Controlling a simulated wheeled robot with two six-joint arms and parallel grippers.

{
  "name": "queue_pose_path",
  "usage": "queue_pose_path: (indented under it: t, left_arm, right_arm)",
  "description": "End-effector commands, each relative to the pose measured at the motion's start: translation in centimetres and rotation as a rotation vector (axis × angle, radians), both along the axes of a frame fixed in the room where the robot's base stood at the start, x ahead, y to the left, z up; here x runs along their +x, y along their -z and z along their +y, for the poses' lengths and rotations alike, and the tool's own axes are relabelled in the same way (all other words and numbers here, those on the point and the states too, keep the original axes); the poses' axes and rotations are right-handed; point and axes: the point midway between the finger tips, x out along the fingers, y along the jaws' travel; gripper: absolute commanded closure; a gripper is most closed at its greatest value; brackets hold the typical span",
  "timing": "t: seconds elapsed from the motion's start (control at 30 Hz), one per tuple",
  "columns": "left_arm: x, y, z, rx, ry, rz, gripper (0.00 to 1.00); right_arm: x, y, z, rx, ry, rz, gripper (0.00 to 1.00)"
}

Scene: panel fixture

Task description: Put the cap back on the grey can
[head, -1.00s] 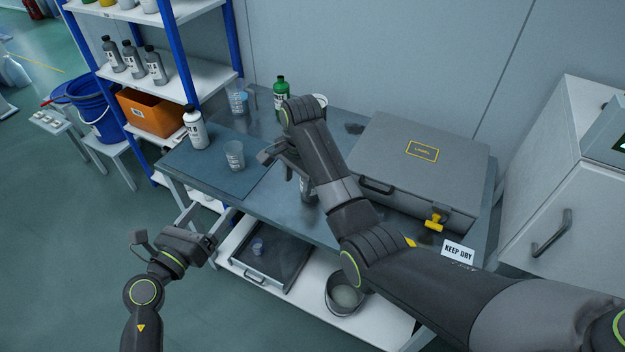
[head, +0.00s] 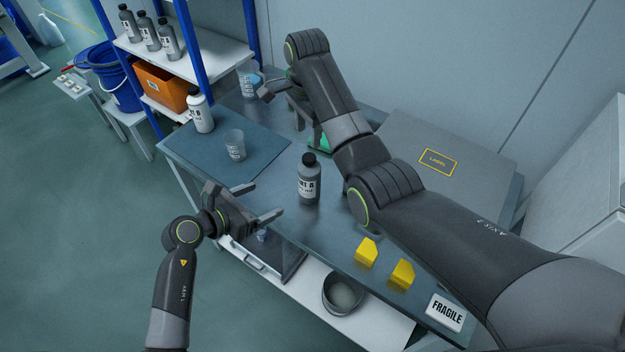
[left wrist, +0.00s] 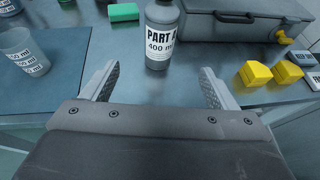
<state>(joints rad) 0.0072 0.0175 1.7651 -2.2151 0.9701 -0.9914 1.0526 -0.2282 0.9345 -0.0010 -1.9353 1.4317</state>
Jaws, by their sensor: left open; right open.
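The grey can (head: 309,184) stands upright on the bench, with a black cap (head: 309,159) seated on its top. In the left wrist view the can (left wrist: 161,45) shows its label with "400 ml", and its top is cut off by the frame. My left gripper (head: 258,202) is open at the bench's front edge, left of the can and pointing towards it. In the left wrist view the can is beyond the open fingertips (left wrist: 159,78), roughly centred between them. My right gripper (head: 283,96) is open at the back of the bench, apart from the can, partly hidden by its own arm.
A clear cup (head: 235,146) and a white bottle (head: 200,112) stand on the left mat. A grey case (head: 450,150) lies at the back right. Yellow blocks (head: 367,250) and a sign (head: 446,312) are at the front right. A green block (left wrist: 124,12) lies behind the can.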

Motion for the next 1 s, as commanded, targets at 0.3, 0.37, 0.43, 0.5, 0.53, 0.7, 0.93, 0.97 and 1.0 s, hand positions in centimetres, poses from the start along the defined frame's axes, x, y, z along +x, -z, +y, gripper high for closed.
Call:
queue_pose_path:
  t: [0.3,0.37,0.43,0.5,0.53,0.7,0.93,0.97,1.0]
  left_arm:
    - [1.1,0.6,-1.1,-0.003,-0.001,0.000,0.19]
    - [1.8,0.9,-1.8,-0.004,0.000,0.000,0.19]
    - [2.6,1.4,-2.6,-0.004,0.000,0.000,0.19]
    - [3.4,1.9,-3.4,-0.004,-0.001,0.001,0.19]
    - [3.8,2.1,-3.8,-0.004,0.000,0.001,0.19]
    - [5.5,3.2,-5.6,-0.002,0.000,0.001,0.19]
    - [7.8,4.4,-7.9,-0.002,-0.001,0.001,0.19]
    - [8.1,4.6,-8.1,-0.003,-0.001,0.001,0.19]
    - [8.4,4.8,-8.4,-0.002,0.000,0.001,0.19]
  right_arm:
    - [0.0,0.0,-0.1,0.000,0.000,0.000,0.52]
    - [0.0,0.0,-0.1,0.000,0.000,0.000,0.52]
    - [0.0,0.0,-0.1,0.000,0.000,0.000,0.52]
    - [0.0,0.0,-0.1,0.000,0.000,0.000,0.52]
    - [0.0,0.0,0.0,0.000,0.000,0.000,0.52]
    - [0.0,0.0,0.0,0.000,0.000,0.000,0.52]
    - [0.0,0.0,-0.1,0.000,0.000,0.000,0.52]
    - [0.0,0.0,-0.1,0.000,0.000,0.000,0.52]
    - [0.0,0.0,-0.1,0.000,0.000,0.000,0.52]
